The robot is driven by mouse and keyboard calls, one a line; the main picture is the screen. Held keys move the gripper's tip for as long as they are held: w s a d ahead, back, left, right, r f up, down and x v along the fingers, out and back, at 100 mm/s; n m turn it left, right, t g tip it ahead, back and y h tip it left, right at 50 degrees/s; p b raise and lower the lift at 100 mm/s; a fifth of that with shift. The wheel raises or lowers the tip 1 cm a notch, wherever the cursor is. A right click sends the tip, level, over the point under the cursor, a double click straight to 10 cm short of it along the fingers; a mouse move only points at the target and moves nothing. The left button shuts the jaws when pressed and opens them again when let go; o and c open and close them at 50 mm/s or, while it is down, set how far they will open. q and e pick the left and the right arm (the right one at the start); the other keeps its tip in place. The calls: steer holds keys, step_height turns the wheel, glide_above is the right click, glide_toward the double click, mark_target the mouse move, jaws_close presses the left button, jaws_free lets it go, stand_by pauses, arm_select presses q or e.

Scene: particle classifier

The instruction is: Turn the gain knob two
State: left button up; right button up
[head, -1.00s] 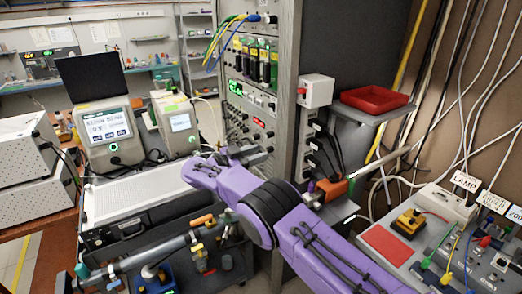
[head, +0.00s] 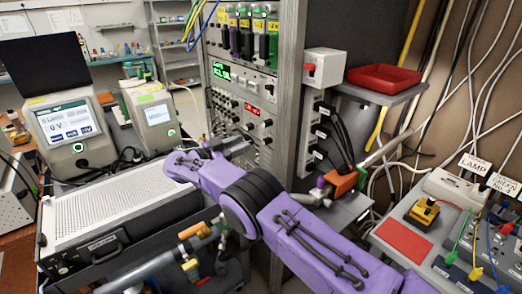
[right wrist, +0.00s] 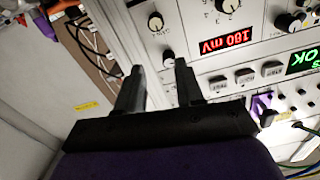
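The instrument rack panel (head: 236,98) stands in the middle of the head view, with rows of black knobs and a red display (head: 254,112). The labels are too small to tell which is gain knob two. My left gripper is not in view.
A shelf with a red tray (head: 385,77) and a white box (head: 323,67) adjoin the rack's right side. Black cables (head: 335,135) hang below them. A long perforated instrument case (head: 120,215) lies left of my right arm.

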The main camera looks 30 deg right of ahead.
mark_target(263, 142)
steer(key=d+f, duration=0.1)
steer(key=d, duration=0.2)
steer(key=w+d+f+p, duration=0.1)
steer(key=d, duration=0.2)
steer(key=d+f+p, duration=0.1)
steer(key=d, duration=0.3)
steer(key=shift+w+f, duration=0.1)
steer(key=shift+w, duration=0.05)
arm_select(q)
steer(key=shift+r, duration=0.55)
arm_select(e)
jaws_close()
